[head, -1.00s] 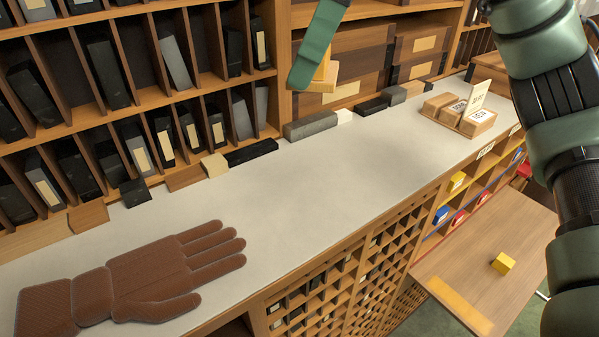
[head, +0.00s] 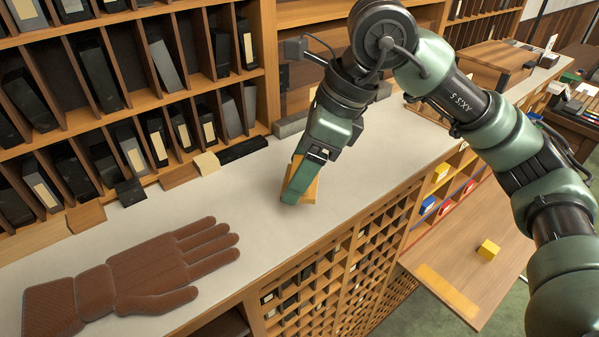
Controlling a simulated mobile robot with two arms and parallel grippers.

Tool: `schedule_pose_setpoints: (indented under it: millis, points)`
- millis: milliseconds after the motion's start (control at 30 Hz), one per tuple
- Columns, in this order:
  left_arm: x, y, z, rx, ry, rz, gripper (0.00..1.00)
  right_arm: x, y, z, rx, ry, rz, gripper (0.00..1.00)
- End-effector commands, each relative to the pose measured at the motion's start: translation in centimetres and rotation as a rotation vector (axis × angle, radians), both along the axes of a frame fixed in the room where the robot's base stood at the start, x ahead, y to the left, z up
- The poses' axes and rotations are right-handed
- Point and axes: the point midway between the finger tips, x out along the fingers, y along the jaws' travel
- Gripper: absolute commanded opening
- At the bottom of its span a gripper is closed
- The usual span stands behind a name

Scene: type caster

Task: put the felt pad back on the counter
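My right gripper (head: 298,190) comes in from the right over the pale counter (head: 225,195) and points down near the counter's front edge. It is shut on a flat yellow-orange piece, which looks like the felt pad (head: 312,188). Green finger parts cover much of the pad, and only its edges show. The pad is tilted. I cannot tell whether its lower edge touches the counter. My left gripper is not in view.
A brown leather glove (head: 150,270) lies on the counter at the left. Dark, grey and wooden blocks line the back edge, including a black one (head: 242,151). A yellow block (head: 488,249) sits on a lower wooden shelf. The counter's middle is bare.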

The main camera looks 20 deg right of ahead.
Motion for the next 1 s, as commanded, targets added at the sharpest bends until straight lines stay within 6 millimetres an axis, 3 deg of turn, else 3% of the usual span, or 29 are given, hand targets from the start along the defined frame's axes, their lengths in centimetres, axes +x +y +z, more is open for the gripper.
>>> schedule_pose_setpoints:
  millis: [133, 533, 567, 633, 1000]
  points:
    - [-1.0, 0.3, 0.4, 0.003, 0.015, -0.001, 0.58, 0.0, 0.0, -1.7, 0.001, 0.001, -0.001, 0.40]
    - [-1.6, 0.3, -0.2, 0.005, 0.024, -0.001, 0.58, 0.0, 0.0, -2.3, 0.001, -0.001, 0.000, 0.40]
    - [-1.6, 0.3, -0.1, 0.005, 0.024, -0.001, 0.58, 0.0, 0.0, -2.3, 0.001, -0.001, 0.000, 0.75]
    - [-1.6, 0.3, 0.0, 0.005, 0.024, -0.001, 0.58, 0.0, 0.0, -2.2, 0.001, -0.001, 0.000, 0.94]
    - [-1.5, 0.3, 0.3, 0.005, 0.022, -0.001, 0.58, 0.0, 0.0, -1.9, 0.001, -0.001, 0.000, 0.94]
